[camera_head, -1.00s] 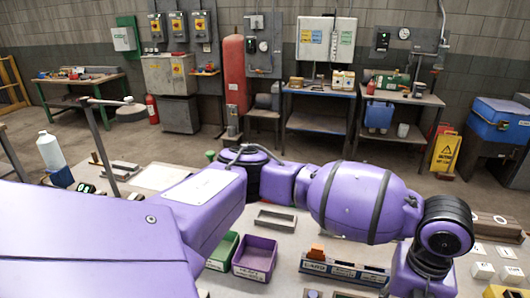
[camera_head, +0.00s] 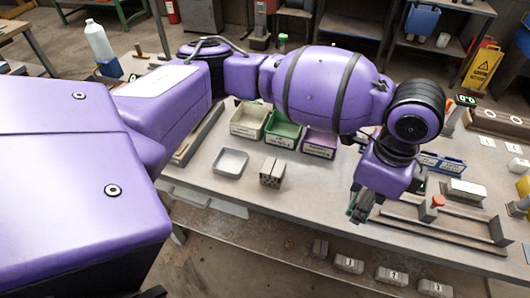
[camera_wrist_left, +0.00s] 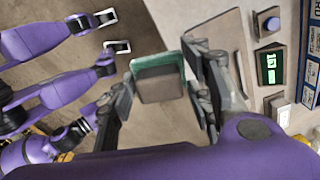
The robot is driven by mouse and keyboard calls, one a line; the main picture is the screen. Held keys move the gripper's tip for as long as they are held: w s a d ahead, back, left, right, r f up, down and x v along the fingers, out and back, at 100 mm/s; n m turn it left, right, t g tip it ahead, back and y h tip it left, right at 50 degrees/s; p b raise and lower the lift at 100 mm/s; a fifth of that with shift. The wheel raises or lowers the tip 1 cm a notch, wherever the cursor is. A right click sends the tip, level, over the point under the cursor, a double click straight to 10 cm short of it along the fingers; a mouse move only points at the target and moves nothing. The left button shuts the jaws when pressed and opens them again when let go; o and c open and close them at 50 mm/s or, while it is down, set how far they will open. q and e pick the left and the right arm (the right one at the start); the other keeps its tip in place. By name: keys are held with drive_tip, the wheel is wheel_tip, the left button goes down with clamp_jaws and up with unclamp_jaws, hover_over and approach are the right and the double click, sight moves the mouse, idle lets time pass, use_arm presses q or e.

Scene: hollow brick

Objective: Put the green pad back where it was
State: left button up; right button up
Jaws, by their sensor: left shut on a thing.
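The green pad (camera_wrist_left: 168,62) shows in the left wrist view as a block with a green rim and a grey-brown face. My left gripper (camera_wrist_left: 163,88) is shut on it, one finger on each side. In the head view my left gripper (camera_head: 362,207) hangs at the front of the table, left of a metal frame (camera_head: 455,237). Only a small green edge of the pad (camera_head: 351,204) shows there, and the gripper hides the rest. I cannot tell its exact height above the table. My right gripper is not recognisable in either view.
A red button (camera_head: 438,200) is by the frame. Numbered blocks (camera_head: 393,275) lie below the table's front edge.

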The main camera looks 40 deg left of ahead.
use_arm(q)
drive_tip(key=shift+s+a+n, duration=0.3)
drive_tip(key=shift+s+n, duration=0.05)
drive_tip(key=shift+n, duration=0.85)
drive_tip(key=shift+w+f, duration=0.1)
drive_tip(key=shift+w, duration=0.2)
drive_tip(key=w+a+f, duration=0.4)
drive_tip(key=w+a, duration=0.1)
drive_tip(key=a, duration=0.2)
hover_over(316, 191)
drive_tip(key=shift+n, duration=0.3)
drive_tip(key=f, duration=0.3)
drive_tip(key=d+f, duration=0.1)
drive_tip(key=f, duration=0.1)
drive_tip(key=shift+s+b, duration=0.25)
drive_tip(key=shift+b, duration=0.15)
drive_tip(key=shift+w+a+f, duration=0.1)
drive_tip(key=shift+a+f, duration=0.2)
drive_tip(key=shift+w+a+f, duration=0.1)
drive_tip(key=shift+f, duration=0.75)
drive_tip(key=shift+w+a+f, duration=0.1)
drive_tip(key=shift+f, duration=0.75)
drive_tip(key=shift+f, duration=0.2)
